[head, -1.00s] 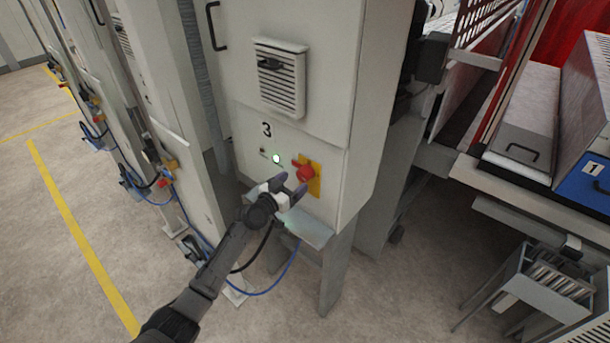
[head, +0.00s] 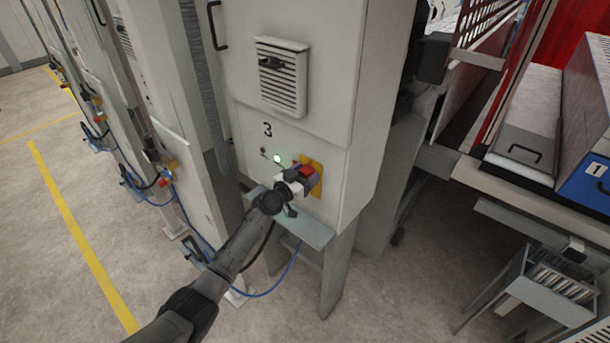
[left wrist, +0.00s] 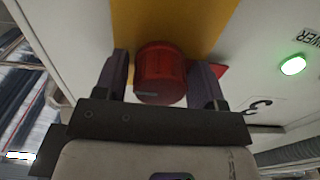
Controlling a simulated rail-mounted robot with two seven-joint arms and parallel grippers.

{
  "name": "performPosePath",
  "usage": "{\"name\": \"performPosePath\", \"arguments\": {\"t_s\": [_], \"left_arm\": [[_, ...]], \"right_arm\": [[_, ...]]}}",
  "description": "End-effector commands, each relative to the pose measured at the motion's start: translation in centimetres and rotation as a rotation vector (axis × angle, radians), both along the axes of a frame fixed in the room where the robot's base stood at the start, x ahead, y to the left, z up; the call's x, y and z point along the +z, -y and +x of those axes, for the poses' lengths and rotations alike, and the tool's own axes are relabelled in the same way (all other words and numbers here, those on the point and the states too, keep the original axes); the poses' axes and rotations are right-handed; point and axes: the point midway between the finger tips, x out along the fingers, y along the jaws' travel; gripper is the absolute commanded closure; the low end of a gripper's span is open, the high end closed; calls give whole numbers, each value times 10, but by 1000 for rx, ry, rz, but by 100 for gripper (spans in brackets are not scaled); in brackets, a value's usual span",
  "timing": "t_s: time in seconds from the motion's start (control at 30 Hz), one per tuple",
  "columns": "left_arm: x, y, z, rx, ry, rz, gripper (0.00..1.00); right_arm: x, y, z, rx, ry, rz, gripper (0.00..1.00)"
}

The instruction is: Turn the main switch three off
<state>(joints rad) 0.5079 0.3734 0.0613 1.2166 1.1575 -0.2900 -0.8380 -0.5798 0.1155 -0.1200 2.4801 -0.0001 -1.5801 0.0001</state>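The main switch three is a red rotary knob (head: 307,171) on a yellow plate (head: 316,188), on the front of the grey cabinet marked 3 (head: 267,130). In the left wrist view the red knob (left wrist: 160,74) sits between the two dark fingers of my left gripper (left wrist: 162,84). A narrow gap shows on the left side; the right finger is very close to the knob, and I cannot tell if it touches. In the head view my left gripper (head: 299,180) is at the switch and partly covers it. My right gripper is not in view.
A lit green lamp (head: 277,159) is left of the switch; it also shows in the left wrist view (left wrist: 293,65). A vent (head: 282,76) is above. A grey ledge (head: 305,229) and a blue cable (head: 268,290) are below. Open floor lies left.

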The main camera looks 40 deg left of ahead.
Motion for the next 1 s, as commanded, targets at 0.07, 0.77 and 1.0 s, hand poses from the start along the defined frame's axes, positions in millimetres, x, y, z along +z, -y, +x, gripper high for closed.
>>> {"name": "performPosePath", "arguments": {"t_s": [0.07,0.77,1.0], "left_arm": [[0,0,0,0,0,0,44],[-1,0,0,0,-3,-82,76],[-1,0,0,0,-9,-277,76]], "right_arm": [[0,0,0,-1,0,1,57],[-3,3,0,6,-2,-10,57],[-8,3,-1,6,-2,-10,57]]}}
